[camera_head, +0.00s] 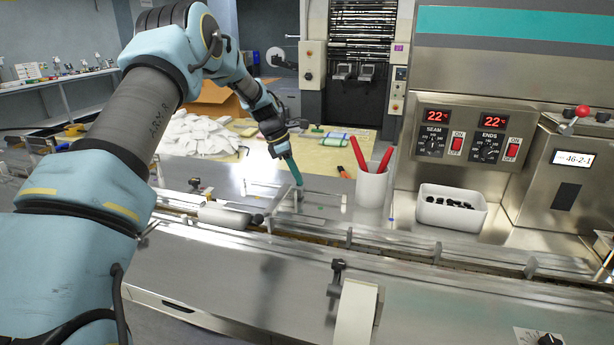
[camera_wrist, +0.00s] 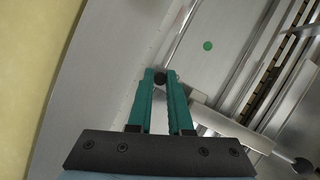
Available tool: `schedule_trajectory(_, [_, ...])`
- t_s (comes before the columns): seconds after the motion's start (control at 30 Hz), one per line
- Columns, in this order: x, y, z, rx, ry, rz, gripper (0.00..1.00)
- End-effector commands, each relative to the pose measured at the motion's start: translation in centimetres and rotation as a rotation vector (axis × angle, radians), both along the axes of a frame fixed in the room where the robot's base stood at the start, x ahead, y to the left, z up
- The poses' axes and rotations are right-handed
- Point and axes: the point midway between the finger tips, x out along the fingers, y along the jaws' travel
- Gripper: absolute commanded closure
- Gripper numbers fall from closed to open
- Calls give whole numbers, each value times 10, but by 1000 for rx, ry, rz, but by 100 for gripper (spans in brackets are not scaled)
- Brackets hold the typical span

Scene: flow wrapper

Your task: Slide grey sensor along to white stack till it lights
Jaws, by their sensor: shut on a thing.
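My gripper (camera_head: 298,184) reaches down over the metal guide rails in the middle of the machine. In the wrist view its two teal fingertips (camera_wrist: 161,80) are shut on a small round black knob (camera_wrist: 160,77). What the knob is fixed to is hidden by the fingers. A pale grey block (camera_wrist: 222,119) lies just right of the fingers. I cannot tell for sure which part is the grey sensor. A pile of white pieces (camera_head: 198,134) lies on the yellow-covered table at the back left; I cannot tell whether it is the white stack. No sensor light is clearly visible.
A white cup with red sticks (camera_head: 371,186) stands right of my gripper. A white bin of black parts (camera_head: 451,209) stands farther right, below the heater panel (camera_head: 473,134). A black-knobbed post (camera_head: 338,265) rises in front. A green dot (camera_wrist: 208,45) marks the metal plate.

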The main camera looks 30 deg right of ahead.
Motion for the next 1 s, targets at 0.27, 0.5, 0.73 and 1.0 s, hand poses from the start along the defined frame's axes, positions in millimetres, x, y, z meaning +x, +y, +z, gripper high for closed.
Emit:
schedule_trajectory(0.27, [53,56,1,0,-2,5,100])
schedule_trajectory(0.5, [86,92,1,1,-3,3,100])
schedule_trajectory(0.73, [99,106,1,0,-2,1,100])
schedule_trajectory(1.0, [101,108,1,0,-2,1,100])
